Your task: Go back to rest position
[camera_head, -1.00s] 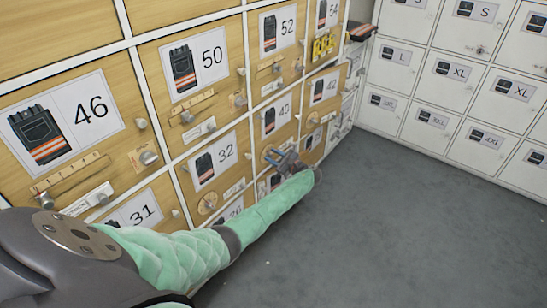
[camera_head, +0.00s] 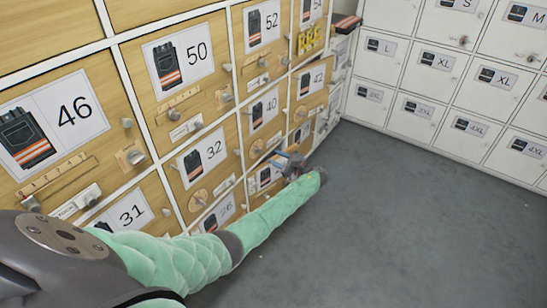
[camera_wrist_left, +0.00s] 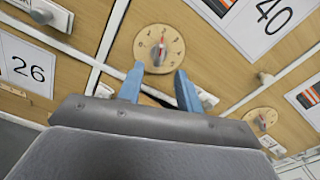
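My left arm reaches in from the left along the wooden locker wall. Its left gripper (camera_head: 287,162) is in front of the doors near number 40. In the left wrist view its two blue fingers (camera_wrist_left: 158,88) are spread apart with nothing between them. A round wooden dial (camera_wrist_left: 158,47) with a grey knob lies just beyond the fingertips. I cannot tell whether the fingers touch the door. My right gripper is in neither view.
Wooden lockers (camera_head: 172,92) with numbered labels, knobs and latches fill the left side, close to my arm. White lockers (camera_head: 408,65) with size labels stand at the back right. The grey floor (camera_head: 390,230) between is clear.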

